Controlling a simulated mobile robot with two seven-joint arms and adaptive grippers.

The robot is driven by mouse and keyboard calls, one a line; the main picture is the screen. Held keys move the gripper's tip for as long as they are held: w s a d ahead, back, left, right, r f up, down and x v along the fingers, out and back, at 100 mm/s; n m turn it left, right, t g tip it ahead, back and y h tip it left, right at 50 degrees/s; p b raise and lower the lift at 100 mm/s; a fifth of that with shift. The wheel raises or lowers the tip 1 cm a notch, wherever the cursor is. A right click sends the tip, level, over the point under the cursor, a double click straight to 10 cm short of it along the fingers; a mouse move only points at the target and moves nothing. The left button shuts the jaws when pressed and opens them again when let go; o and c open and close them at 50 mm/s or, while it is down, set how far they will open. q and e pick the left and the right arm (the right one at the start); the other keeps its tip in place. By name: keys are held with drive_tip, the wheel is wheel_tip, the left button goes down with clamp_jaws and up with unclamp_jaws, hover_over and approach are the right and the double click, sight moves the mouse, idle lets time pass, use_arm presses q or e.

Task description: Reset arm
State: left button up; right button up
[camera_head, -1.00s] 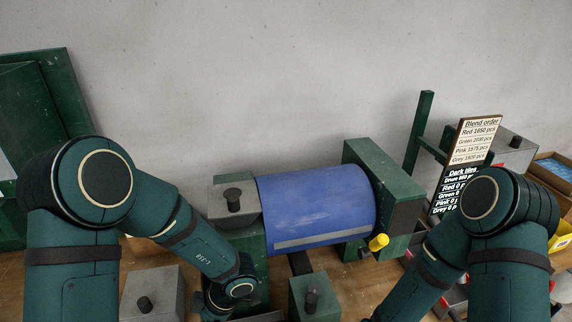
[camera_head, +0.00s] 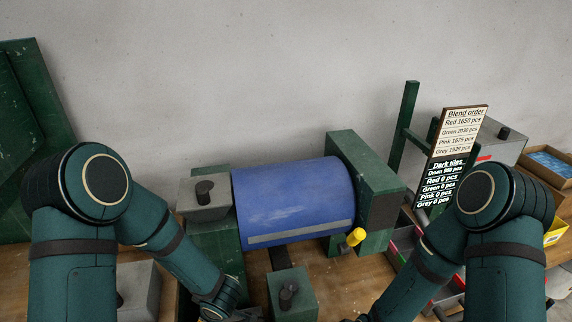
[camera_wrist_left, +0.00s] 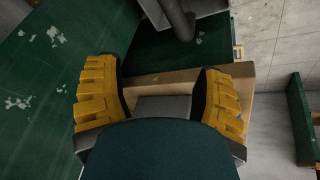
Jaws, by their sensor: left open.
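My left arm comes in from the left in the head view and reaches down past the bottom edge, so its fingertips are out of that view. In the left wrist view my left gripper (camera_wrist_left: 160,85) is open, its yellow ridged fingers apart with nothing held between them. Beyond it are green surfaces and a tan wooden edge. My right arm comes in from the right in the head view. It bends down out of the picture, and its gripper is not seen.
A blue drum (camera_head: 293,205) sits between green supports (camera_head: 366,182) on the wooden table. A yellow knob (camera_head: 355,237) sticks out at its right. A sign board (camera_head: 453,150) stands at the right, near a grey box (camera_head: 498,142). A small green block (camera_head: 292,293) stands in front.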

use_arm(q)
drive_tip(key=s+d+f+m+g+h+b, duration=0.1)
drive_tip(key=s+d+f+m+h+b, duration=0.1)
drive_tip(key=s+d+f+m+h, duration=0.5)
drive_tip(key=s+d+f+m, duration=0.1)
drive_tip(key=m, duration=0.3)
drive_tip(key=shift+s+d+b, duration=0.15)
drive_tip(key=shift+s+b, duration=0.15)
drive_tip(key=shift+b, duration=0.1)
